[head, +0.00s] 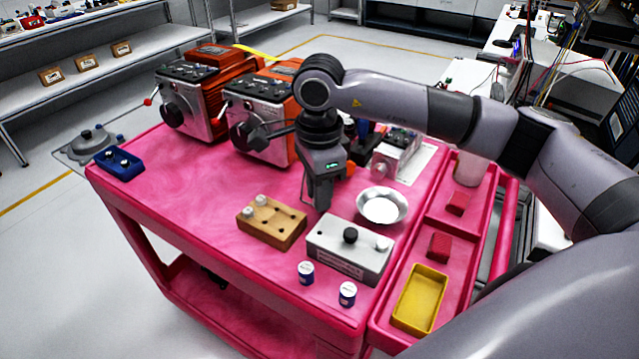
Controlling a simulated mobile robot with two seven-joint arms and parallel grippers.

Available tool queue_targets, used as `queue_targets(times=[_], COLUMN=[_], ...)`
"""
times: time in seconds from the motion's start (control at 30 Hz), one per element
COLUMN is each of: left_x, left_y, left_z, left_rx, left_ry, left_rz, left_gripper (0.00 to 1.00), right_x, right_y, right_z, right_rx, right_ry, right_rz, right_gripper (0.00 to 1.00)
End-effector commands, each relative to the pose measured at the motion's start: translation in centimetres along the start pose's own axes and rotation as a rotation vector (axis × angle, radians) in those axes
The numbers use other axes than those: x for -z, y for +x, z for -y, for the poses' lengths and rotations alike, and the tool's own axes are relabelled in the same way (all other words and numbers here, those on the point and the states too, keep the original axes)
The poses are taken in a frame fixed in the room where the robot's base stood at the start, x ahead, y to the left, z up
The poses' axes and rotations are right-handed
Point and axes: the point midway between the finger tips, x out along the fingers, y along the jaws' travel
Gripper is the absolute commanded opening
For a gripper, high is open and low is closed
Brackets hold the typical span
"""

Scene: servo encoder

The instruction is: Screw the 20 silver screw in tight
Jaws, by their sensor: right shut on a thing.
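My right gripper (318,199) points down over the pink table top, between a wooden block and a white metal bowl. It is shut; what it holds is hidden or too small to make out. The wooden block (270,232) has dark holes and two silver-white knobs (261,200) at its left side. A light grey box (337,265) in front has a black knob (350,235) on top and a silver-white knob (382,244) at its right end. No number 20 is readable on any screw. My left gripper is out of view.
Two small labelled cylinders (306,272) stand at the front edge. The bowl (381,205) is right of my gripper. Orange machines (190,92) stand behind. A yellow tray (419,299) and red blocks (439,247) lie in the right side tray. The table's left part is mostly clear.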

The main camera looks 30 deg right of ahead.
Motion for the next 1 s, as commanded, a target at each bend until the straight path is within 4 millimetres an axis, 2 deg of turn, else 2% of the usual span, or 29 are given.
queue_targets(times=[0.77,1.0], left_x=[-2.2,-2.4], left_y=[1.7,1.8], left_z=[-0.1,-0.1], left_rx=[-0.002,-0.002], left_ry=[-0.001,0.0], left_rz=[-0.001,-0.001], left_gripper=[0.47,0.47], right_x=[0.0,0.0], right_y=[5.8,5.6], right_z=[0.0,0.0], right_rx=[-0.002,-0.001], right_ry=[0.0,0.0], right_rz=[-0.001,-0.001], right_gripper=[0.02,0.02])
